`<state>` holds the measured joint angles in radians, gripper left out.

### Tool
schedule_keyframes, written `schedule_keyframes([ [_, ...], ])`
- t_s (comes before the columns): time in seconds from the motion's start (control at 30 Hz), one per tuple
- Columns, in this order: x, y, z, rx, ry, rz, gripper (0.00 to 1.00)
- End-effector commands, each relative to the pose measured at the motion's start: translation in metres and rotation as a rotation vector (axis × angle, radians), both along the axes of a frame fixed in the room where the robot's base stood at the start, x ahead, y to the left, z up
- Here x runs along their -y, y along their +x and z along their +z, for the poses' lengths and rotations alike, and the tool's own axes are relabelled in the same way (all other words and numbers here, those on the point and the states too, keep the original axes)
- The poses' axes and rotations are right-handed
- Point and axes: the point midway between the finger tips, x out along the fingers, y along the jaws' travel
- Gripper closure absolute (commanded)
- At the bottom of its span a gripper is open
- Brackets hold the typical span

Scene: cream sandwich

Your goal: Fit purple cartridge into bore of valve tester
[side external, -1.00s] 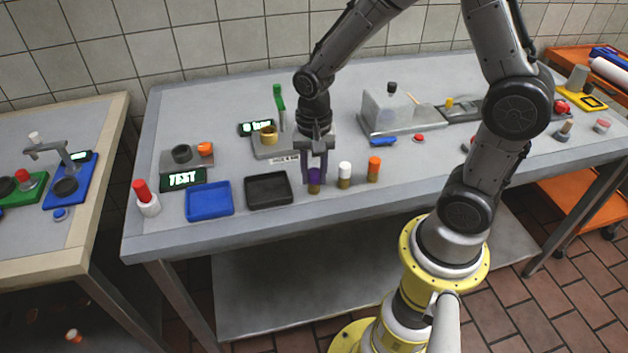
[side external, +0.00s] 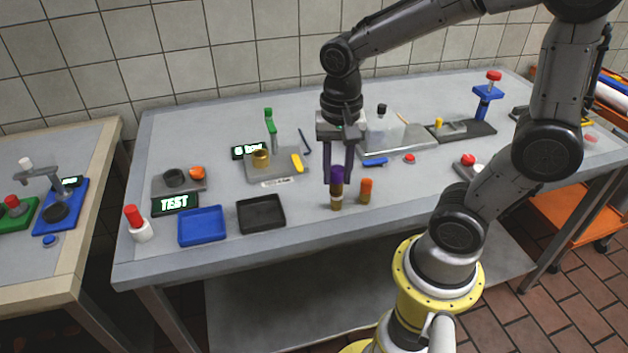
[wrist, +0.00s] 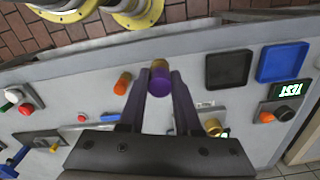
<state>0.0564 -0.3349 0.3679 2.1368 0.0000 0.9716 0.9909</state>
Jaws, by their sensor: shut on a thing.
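The purple cartridge (side external: 337,174), with a brass lower part, is upright between the fingers of my gripper (side external: 337,181), which is shut on it. It also shows in the wrist view (wrist: 160,84). What looks like the valve tester (side external: 282,176) is a grey base to the left of my gripper and farther back. The bore's inside is hard to see.
An orange-topped cartridge (side external: 366,190) stands close to the right of the held one. A black tray (side external: 261,226) and a blue tray (side external: 202,240) lie at the front left. A green-lit display (side external: 249,151) stands behind the tester. A clear block (side external: 380,131) is behind my gripper.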

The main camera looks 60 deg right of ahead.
Motion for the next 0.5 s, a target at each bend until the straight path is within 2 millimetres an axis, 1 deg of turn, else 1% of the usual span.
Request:
schedule_keyframes([
  [0.03,-0.001,-0.011,0.006,0.006,0.0,0.0,1.0],
  [0.1,-0.001,-0.025,0.012,0.006,0.0,0.0,1.0],
  [0.23,-0.003,-0.047,0.021,0.005,-0.001,0.0,1.0],
  [0.4,-0.004,-0.063,0.028,0.002,0.0,-0.003,1.0],
  [0.5,-0.004,-0.065,0.033,0.002,0.0,-0.032,1.0],
])
